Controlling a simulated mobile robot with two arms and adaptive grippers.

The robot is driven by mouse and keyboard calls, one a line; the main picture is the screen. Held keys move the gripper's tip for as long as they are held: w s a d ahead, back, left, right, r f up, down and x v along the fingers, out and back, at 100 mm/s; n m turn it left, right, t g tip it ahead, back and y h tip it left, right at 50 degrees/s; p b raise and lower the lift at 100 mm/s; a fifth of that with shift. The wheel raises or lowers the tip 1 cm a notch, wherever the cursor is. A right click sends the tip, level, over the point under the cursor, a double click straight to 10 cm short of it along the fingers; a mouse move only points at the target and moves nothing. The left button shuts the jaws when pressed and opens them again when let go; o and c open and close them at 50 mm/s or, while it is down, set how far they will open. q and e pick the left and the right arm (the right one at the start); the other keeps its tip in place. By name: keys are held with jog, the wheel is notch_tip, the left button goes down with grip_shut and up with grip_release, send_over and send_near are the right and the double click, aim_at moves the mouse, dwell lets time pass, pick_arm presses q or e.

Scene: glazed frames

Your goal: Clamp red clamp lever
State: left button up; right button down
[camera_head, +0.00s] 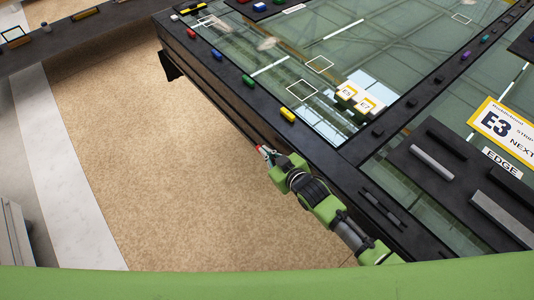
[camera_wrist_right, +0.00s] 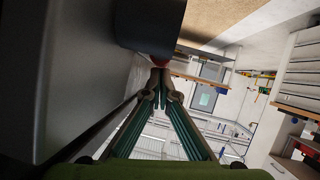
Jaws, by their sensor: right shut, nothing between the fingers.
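My right gripper (camera_head: 264,151) is at the near left side of the dark frame, below the yellow block. It also shows in the right wrist view (camera_wrist_right: 160,73), with its fingertips together and nothing seen held between them. A small red part (camera_wrist_right: 158,62) shows right at the fingertips, under the end of a dark block. It is mostly hidden; I cannot tell whether it is the red clamp lever or whether the fingers touch it. My left gripper is not in view.
Red (camera_head: 191,34), blue (camera_head: 217,54), green (camera_head: 247,80) and yellow (camera_head: 287,115) blocks line the dark frame (camera_head: 325,157) around the glass. Open tan floor (camera_head: 170,180) is left of the frame.

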jog(key=shift+f, duration=0.1)
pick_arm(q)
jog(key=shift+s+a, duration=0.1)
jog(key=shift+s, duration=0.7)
pick_arm(e)
jog(key=v, duration=1.2)
